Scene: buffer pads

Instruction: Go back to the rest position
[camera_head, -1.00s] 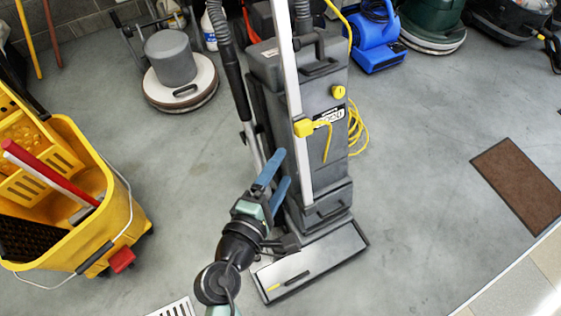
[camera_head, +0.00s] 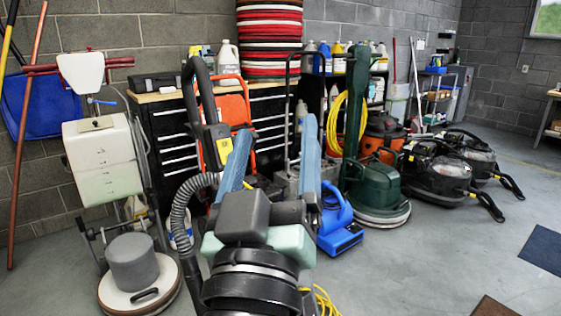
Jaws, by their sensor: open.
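My gripper (camera_head: 276,132) is in the lower middle of the head view, pointing away from the camera with its two blue fingers raised. The fingers stand well apart, and I see nothing held between them. The wrist and dark arm links below the gripper hide part of the floor and the grey upright machine with its ribbed hose (camera_head: 182,215). A tall stack of red, black and white buffer pads (camera_head: 270,38) stands on the black drawer cabinet (camera_head: 172,150) at the back wall, beyond the gripper.
A floor polisher (camera_head: 136,262) stands at the left. A blue blower (camera_head: 340,225), a green floor machine (camera_head: 374,187) and black vacuums (camera_head: 437,170) stand right of my gripper. Open grey floor (camera_head: 445,255) lies at the lower right, with a blue mat (camera_head: 541,248) on it.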

